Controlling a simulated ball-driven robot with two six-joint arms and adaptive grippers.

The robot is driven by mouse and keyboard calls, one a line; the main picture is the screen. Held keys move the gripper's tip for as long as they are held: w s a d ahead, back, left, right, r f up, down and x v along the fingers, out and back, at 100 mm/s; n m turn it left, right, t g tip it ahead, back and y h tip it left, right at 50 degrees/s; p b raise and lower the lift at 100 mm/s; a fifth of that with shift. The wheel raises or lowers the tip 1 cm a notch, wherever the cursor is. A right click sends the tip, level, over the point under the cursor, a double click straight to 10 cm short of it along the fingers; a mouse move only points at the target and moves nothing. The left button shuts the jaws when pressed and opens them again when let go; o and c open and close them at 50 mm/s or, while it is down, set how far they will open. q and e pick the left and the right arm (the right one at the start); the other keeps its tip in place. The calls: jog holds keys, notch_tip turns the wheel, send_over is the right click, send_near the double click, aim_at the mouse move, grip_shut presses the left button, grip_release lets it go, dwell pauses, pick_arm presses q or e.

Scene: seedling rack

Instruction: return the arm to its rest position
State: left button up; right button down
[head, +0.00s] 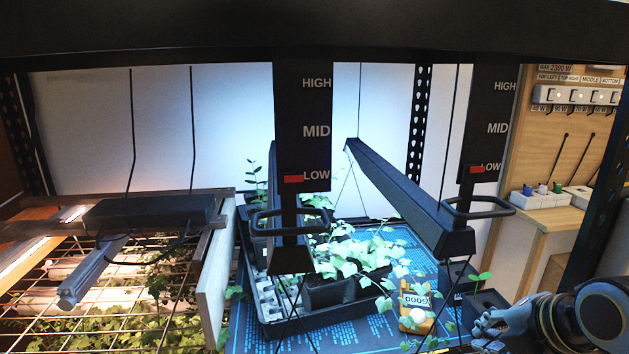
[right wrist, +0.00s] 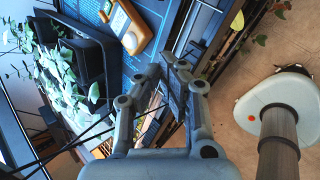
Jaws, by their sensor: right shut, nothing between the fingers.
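My right gripper (head: 484,326) is at the lower right of the head view, in front of the rack's right front part. It is shut and holds nothing. In the right wrist view, my right gripper (right wrist: 166,78) has its fingers drawn together at the centre, with the orange meter beyond them. My right arm enters from the lower right edge of the head view. My left arm and gripper are not in view.
Dark lamp bars (head: 405,190) hang over a blue mat (head: 252,334) with a seedling tray (head: 287,322). An orange meter (head: 415,324) reading "0005" and a dark pot (head: 488,304) are near the right gripper. A wooden bench (head: 535,222) stands at right.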

jog(key=s+r+m+g+h, duration=0.2)
jog(key=s+m+g+h, duration=0.15)
jog(key=s+m, duration=2)
jog(key=s+d+f+g+b, duration=0.15)
jog(key=f+b, duration=0.45)
jog(key=f, duration=1.3)
jog(key=d+f+b, duration=0.2)
jog(key=f+b, duration=0.3)
jog(key=f, duration=1.4)
pick_arm(q)
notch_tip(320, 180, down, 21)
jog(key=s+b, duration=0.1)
jog(key=b, duration=0.9)
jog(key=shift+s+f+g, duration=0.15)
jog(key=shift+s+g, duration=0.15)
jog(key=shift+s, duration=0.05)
pick_arm(e)
jog(key=s+f, duration=0.9)
jog(key=f, duration=0.4)
jog(key=s+f+g+y, duration=0.1)
jog(key=s+f, duration=0.9)
jog(key=f, duration=0.3)
jog(key=shift+s+d+g, duration=0.2)
jog(key=shift+d+g, duration=0.1)
jog(key=shift+d, duration=0.15)
jog(key=shift+s+f, duration=0.1)
jog(key=shift+s, duration=0.05)
